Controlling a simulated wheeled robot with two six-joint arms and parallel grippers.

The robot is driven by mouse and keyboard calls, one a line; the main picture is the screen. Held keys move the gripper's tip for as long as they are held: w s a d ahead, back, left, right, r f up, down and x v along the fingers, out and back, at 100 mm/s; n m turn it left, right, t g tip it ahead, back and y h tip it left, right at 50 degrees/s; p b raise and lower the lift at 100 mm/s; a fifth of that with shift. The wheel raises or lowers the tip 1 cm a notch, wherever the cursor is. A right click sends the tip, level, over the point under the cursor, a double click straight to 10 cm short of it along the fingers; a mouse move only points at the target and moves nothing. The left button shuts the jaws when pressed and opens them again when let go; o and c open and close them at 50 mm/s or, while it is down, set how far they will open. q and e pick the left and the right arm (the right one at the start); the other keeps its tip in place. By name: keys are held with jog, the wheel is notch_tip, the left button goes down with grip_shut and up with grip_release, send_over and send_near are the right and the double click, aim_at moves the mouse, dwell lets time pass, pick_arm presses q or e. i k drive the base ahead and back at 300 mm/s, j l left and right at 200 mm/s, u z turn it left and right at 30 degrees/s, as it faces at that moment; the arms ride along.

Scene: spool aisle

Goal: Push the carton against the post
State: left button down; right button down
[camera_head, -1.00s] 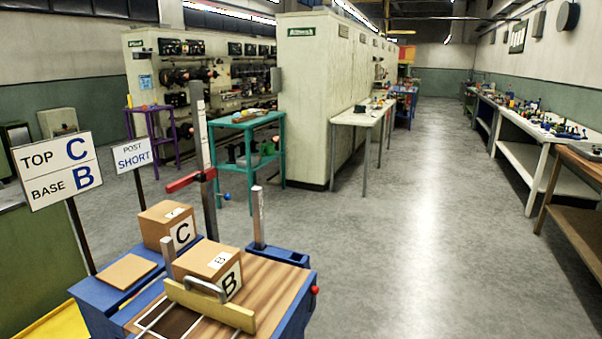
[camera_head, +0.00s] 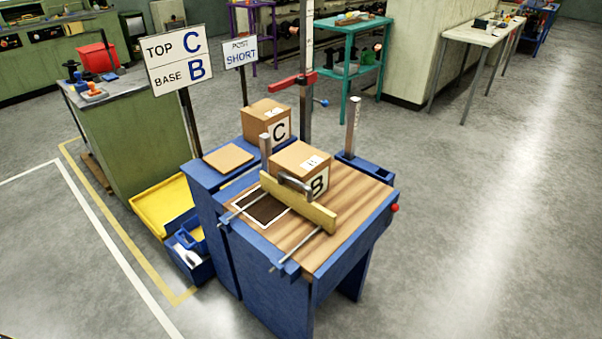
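A brown carton labelled B (camera_head: 300,160) sits on the wood-topped blue bench (camera_head: 350,215), behind a yellow pusher board (camera_head: 298,203) with a grey handle (camera_head: 296,184). A second carton labelled C (camera_head: 266,121) stands on the blue side shelf behind it. A short grey post (camera_head: 353,128) rises at the bench's back right, apart from carton B. Another short post (camera_head: 265,150) stands left of carton B. A tall post (camera_head: 307,80) with a red clamp arm (camera_head: 290,81) stands behind. Signs read "TOP C, BASE B" (camera_head: 178,58) and "POST SHORT" (camera_head: 240,53). Neither gripper is in view.
A flat brown board (camera_head: 228,157) lies on the side shelf. A dark opening framed in white (camera_head: 262,207) is in the bench top. A yellow tray (camera_head: 162,203) and blue bins (camera_head: 190,245) stand left. Open floor (camera_head: 470,220) lies to the right.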

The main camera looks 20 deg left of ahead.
aim_at(307, 164)
jog(key=i+l+u, duration=0.1)
jog(key=u, duration=0.25)
jog(key=l+u, duration=0.35)
jog(key=i+j, duration=0.05)
jog(key=j, duration=0.05)
